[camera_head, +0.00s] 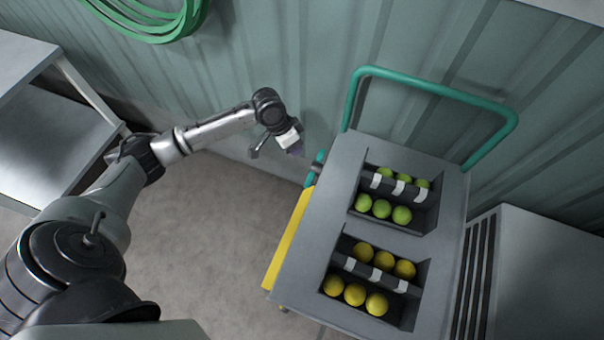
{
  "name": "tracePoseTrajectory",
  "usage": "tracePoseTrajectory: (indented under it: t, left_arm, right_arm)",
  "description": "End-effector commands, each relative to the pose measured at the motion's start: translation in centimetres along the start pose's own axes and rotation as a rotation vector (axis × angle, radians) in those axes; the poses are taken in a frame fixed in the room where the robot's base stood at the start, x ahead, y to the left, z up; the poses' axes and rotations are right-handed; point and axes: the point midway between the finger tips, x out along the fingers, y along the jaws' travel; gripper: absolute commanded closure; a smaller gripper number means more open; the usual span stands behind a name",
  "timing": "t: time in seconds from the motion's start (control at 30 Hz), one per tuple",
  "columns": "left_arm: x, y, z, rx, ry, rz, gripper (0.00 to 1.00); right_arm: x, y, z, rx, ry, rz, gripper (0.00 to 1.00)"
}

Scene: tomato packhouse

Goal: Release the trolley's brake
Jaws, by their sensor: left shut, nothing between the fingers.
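The grey trolley (343,168) stands right of centre against the wall, with a green push handle (430,86) at its far end. A short teal lever with a dark fitting (315,169) sticks out from its left side near the far corner. It looks like the brake lever, but I cannot tell its position for sure. My left gripper (298,150) is shut and empty, just left of and beyond the lever. It appears apart from the lever. Its fingertips are small and partly hard to see. My right gripper is not in view.
The trolley top has two recesses, one with green tomatoes (382,208), one with yellow ones (355,294). A yellow panel (288,243) runs along its left side. A grey cabinet (545,275) stands close on the right. A shelf table (50,135) is at left. The floor between is clear.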

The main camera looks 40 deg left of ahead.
Motion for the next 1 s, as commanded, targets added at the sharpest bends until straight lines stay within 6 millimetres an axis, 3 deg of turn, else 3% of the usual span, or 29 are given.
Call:
tracePoseTrajectory:
  t: [0.2,0.5,1.0]
  left_arm:
    - [-0.03,0.51,0.46,0.389,-0.023,0.032,1.0]
    - [-0.04,0.47,0.71,0.746,-0.033,0.042,1.0]
    - [-0.04,0.45,0.7,0.856,-0.03,0.043,1.0]
  right_arm:
    - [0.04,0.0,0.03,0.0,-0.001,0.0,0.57]
    - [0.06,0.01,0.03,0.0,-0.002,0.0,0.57]
    - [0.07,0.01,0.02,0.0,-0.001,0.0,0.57]
